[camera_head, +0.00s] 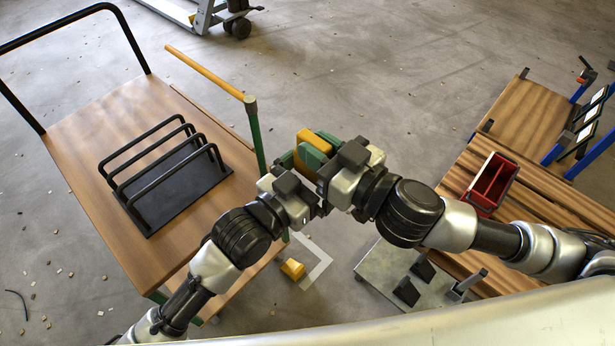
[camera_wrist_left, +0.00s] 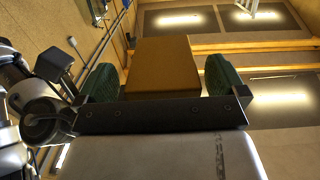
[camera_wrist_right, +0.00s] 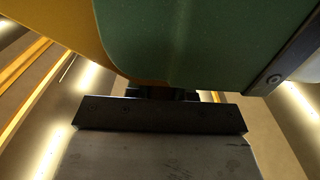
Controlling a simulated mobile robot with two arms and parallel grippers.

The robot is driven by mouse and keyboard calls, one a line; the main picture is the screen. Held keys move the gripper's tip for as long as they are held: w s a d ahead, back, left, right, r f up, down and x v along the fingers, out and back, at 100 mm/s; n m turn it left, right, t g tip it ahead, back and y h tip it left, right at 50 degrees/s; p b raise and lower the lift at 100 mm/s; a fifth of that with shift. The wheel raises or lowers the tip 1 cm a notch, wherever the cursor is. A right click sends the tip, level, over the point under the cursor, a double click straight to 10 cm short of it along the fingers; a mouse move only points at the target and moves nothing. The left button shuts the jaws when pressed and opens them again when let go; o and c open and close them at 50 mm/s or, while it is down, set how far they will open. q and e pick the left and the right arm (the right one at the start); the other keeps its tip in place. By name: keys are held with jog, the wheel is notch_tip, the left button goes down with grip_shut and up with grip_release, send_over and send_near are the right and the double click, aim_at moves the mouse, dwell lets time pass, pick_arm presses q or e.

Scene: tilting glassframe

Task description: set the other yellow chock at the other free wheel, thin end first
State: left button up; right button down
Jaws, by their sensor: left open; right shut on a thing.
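A yellow chock (camera_head: 309,136) is held up in the air beside the cart's right edge in the head view. My right gripper (camera_head: 318,152) is shut on it; in the right wrist view the chock (camera_wrist_right: 115,45) lies against a green finger pad. My left gripper (camera_head: 296,165) is open, close beside the right one. In the left wrist view the chock (camera_wrist_left: 162,66) sits between its spread green fingers, with gaps beside it. Another yellow chock (camera_head: 292,269) is on the floor by the cart's near right corner. The cart's wheels are mostly hidden.
The wooden cart (camera_head: 85,130) carries a black rack (camera_head: 175,185). A white corner mark (camera_head: 318,262) is on the floor. At right stand a wooden bench with a red tray (camera_head: 490,185) and a grey plate (camera_head: 385,275). A pallet truck (camera_head: 205,15) is at the back.

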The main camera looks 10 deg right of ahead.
pick_arm(q)
jog(key=shift+c, duration=0.2)
pick_arm(e)
jog(key=shift+r, duration=0.1)
pick_arm(q)
jog(key=c, duration=1)
jog(key=shift+r, duration=0.1)
jog(key=shift+c, duration=0.6)
pick_arm(e)
jog(key=c, duration=1.4)
grip_release()
jog(key=o, duration=0.5)
jog(key=shift+a+r, duration=0.1)
jog(key=shift+r, duration=4.8)
